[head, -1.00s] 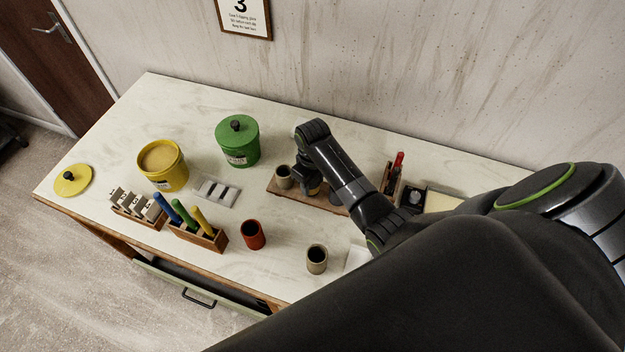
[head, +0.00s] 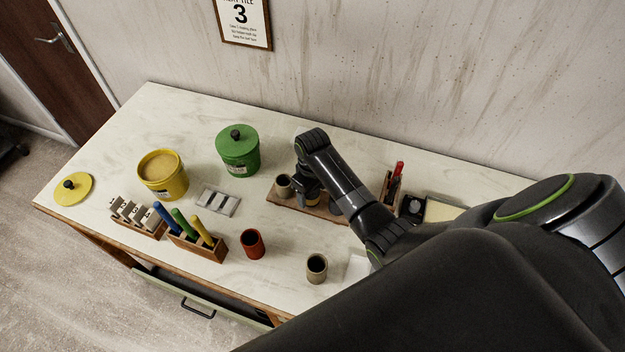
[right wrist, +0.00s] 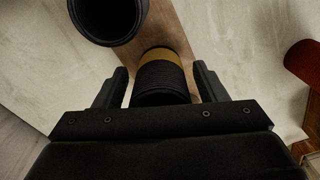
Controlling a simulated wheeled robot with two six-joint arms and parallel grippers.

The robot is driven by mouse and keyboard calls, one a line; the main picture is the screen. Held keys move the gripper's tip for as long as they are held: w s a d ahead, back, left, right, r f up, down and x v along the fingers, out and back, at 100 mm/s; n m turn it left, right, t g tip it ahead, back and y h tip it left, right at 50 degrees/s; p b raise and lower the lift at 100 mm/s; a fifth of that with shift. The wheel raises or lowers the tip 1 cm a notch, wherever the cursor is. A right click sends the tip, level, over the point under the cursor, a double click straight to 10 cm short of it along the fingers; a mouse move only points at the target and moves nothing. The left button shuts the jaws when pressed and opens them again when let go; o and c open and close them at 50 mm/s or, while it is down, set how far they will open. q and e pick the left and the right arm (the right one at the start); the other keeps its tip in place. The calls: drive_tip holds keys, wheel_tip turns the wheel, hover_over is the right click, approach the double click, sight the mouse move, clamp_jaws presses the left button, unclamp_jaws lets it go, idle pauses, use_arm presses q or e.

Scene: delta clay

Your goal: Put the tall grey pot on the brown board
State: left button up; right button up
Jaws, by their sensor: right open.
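The brown board (head: 283,202) lies toward the back of the table. A grey-beige pot (head: 283,184) stands upright on its left end. My right gripper (head: 313,196) is over the board, just right of that pot. In the right wrist view its open fingers (right wrist: 157,88) stand either side of a dark ribbed cylinder with an ochre band (right wrist: 160,56), with gaps visible. A dark pot mouth (right wrist: 108,12) is just beyond. Another grey-beige pot (head: 317,268) stands upright near the front edge. I cannot tell which grey pot is the taller. My left gripper is out of view.
A red pot (head: 252,244) stands left of the front grey pot. A green lidded canister (head: 238,154), a yellow canister (head: 162,178) and a tool rack (head: 201,247) are further left. A holder with red-handled tools (head: 393,186) is right of the board. Bare table lies between the board and the red pot.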

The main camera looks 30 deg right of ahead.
wheel_tip(320, 180, up, 12)
idle(0.4)
drive_tip(key=shift+s+f, duration=0.1)
drive_tip(key=shift+f, duration=0.1)
idle(0.4)
